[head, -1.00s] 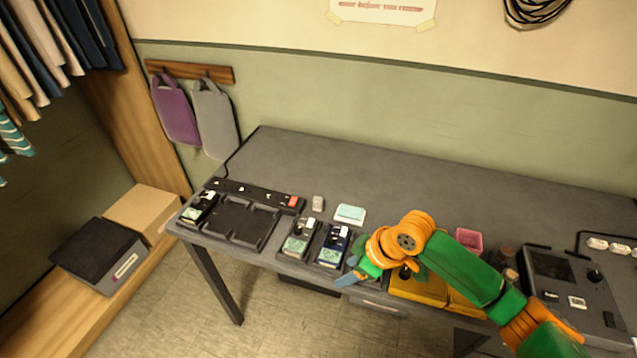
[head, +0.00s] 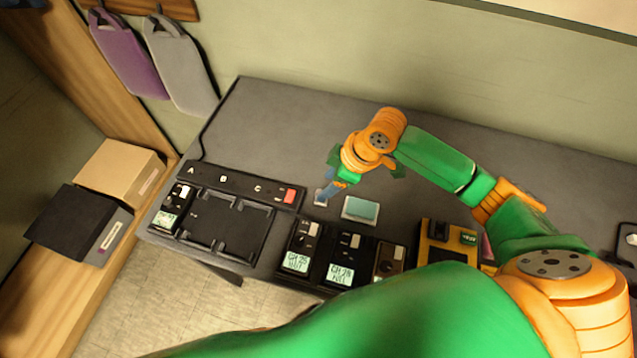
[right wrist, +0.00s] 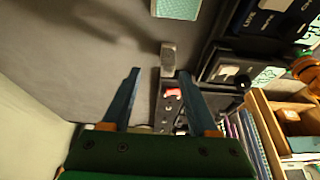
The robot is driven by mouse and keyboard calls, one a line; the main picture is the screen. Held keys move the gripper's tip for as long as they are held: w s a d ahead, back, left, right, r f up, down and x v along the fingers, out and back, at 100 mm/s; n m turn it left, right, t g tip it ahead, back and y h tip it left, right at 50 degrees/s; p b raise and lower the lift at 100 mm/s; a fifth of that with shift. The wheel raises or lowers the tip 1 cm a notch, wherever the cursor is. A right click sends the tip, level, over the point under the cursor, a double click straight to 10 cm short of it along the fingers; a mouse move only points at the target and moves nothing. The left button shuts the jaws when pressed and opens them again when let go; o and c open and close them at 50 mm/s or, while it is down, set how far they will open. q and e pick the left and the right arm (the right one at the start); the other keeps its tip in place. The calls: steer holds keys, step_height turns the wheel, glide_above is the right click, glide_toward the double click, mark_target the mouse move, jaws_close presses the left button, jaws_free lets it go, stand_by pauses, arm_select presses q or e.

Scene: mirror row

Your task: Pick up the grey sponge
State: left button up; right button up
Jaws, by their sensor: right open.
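My left gripper is not in view.
The teal pad (head: 361,208) sits on a white tray right of the sponge. A black strip with a red button (head: 289,195) and an empty black dock (head: 232,226) lie to the left. Several meters (head: 298,247) stand in front. The table behind is clear.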

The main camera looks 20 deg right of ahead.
steer(key=f, duration=0.1)
steer(key=a+f, duration=0.1)
steer(key=f, duration=0.1)
steer(key=shift+s+a+f, duration=0.35)
steer(key=shift+a, duration=0.05)
steer(key=shift+w+f, duration=0.25)
steer(key=shift+w, duration=0.15)
steer(key=shift+s+r, duration=0.15)
steer(key=shift+s, duration=0.05)
jaws_close()
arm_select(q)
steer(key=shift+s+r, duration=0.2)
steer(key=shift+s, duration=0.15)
arm_select(e)
steer(key=shift+w, duration=0.1)
step_height(320, 180, up, 3)
steer(key=shift+w+b, duration=0.1)
steer(key=shift+b, duration=0.2)
arm_select(q)
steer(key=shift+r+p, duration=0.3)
steer(key=shift+p, duration=0.4)
arm_select(e)
steer(key=s+a+r, duration=0.7)
steer(key=s+r, duration=0.3)
steer(key=s, duration=0.1)
steer(key=shift+s+a, duration=0.4)
